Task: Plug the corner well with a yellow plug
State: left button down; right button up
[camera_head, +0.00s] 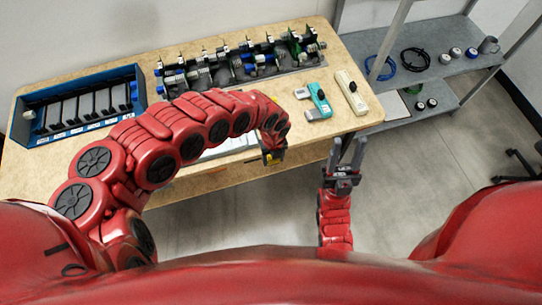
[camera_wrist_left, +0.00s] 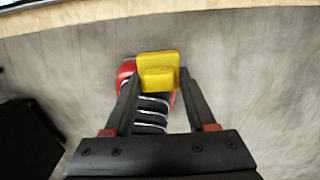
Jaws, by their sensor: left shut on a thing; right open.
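A yellow plug (camera_wrist_left: 158,70) is clamped between the two dark fingers of my left gripper (camera_wrist_left: 158,88) in the left wrist view. In the head view my left gripper (camera_head: 272,156) points down at the table's front edge, and only a small bit of yellow shows there. My right gripper (camera_head: 347,148) is open and empty, fingers pointing up, in front of the table's right end. A white flat object (camera_head: 233,147) lies on the table, partly hidden by my left arm. I cannot pick out the corner well in either view.
The wooden table (camera_head: 75,163) carries a blue tray (camera_head: 62,102) of grey cartridges, a rack of parts (camera_head: 240,66), a teal pipette-like tool (camera_head: 319,101) and a cream tool (camera_head: 351,92). A grey shelf (camera_head: 440,70) stands at right. Open floor lies in front.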

pick_arm(q)
jog(key=shift+f, duration=0.15)
jog(key=shift+f+b, duration=2.1)
jog(key=shift+f, duration=0.25)
jog(key=shift+c, duration=0.7)
grip_release()
